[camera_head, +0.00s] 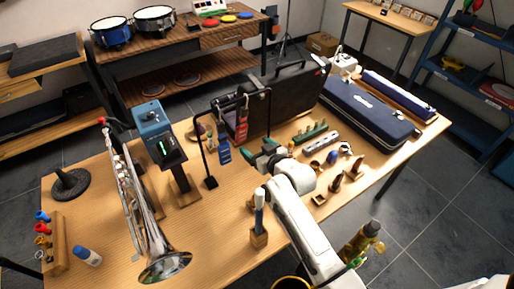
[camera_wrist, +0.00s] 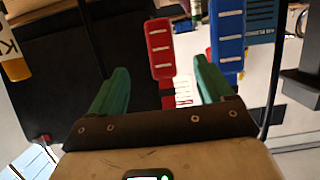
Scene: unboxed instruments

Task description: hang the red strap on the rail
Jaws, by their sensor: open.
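The red strap (camera_head: 242,121) is upright within the black rail frame (camera_head: 210,183), in front of the dark open case. Its upper end is near the top bar; I cannot tell whether it hangs from it. A blue strap (camera_head: 223,150) is to its left and lower. My gripper (camera_head: 262,160) is just right of and below the straps. In the wrist view my gripper (camera_wrist: 161,88) has its green fingers apart. The red strap (camera_wrist: 160,48) shows beyond and between them, the blue strap (camera_wrist: 227,35) to the right. Contact with the red strap cannot be told.
A trumpet (camera_head: 137,200) and a blue device on a stand (camera_head: 158,135) are left of the rail. The dark case (camera_head: 285,98) is behind it. Small items and a closed navy case (camera_head: 365,112) are on the right. A wooden holder (camera_head: 259,238) stands in front.

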